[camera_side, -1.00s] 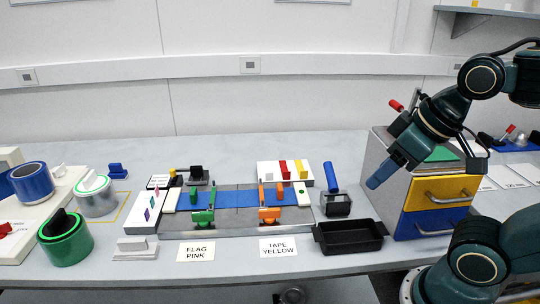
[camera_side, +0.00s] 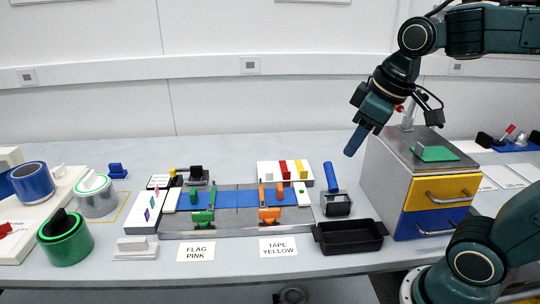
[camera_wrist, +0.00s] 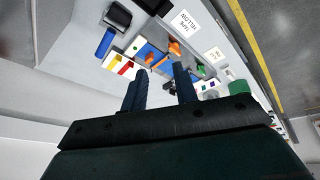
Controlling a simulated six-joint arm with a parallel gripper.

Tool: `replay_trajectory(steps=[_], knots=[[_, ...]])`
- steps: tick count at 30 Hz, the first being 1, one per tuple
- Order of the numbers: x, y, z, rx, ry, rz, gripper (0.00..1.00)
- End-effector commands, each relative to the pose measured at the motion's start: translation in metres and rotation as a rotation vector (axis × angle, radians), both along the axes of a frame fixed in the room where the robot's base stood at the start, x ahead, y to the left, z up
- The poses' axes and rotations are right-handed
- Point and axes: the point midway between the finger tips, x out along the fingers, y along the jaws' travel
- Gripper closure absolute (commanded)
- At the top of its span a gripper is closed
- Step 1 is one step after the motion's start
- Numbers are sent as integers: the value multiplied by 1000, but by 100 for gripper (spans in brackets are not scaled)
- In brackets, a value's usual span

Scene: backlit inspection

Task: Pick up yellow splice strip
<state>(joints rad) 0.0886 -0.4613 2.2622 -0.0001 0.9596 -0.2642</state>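The yellow splice strip (camera_side: 300,168) stands on a white holder (camera_side: 307,181) at the back of the bench, just right of a red strip (camera_side: 283,167). In the wrist view the yellow strip (camera_wrist: 111,60) shows left of the gripper fingers, beside the red strip (camera_wrist: 126,67). My gripper (camera_side: 352,148) hangs in the air, to the right of and above the holder. In the wrist view its two fingers (camera_wrist: 161,69) are apart with nothing between them.
A roller with a blue handle (camera_side: 331,178) stands between the holder and the drawer cabinet (camera_side: 390,165). A black tray (camera_side: 350,247) lies in front. The splicing plate (camera_side: 238,222) with green and orange clamps is before the holder. A card reads "TAPE YELLOW" (camera_side: 278,247).

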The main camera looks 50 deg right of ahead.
Motion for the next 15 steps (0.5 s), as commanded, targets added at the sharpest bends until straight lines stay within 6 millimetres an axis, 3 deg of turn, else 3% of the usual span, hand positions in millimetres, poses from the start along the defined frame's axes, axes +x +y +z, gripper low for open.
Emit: replay_trajectory(steps=[8,15], knots=[[58,-26,3,-54,92,116,71],[105,-55,-6,-85,168,223,71]])
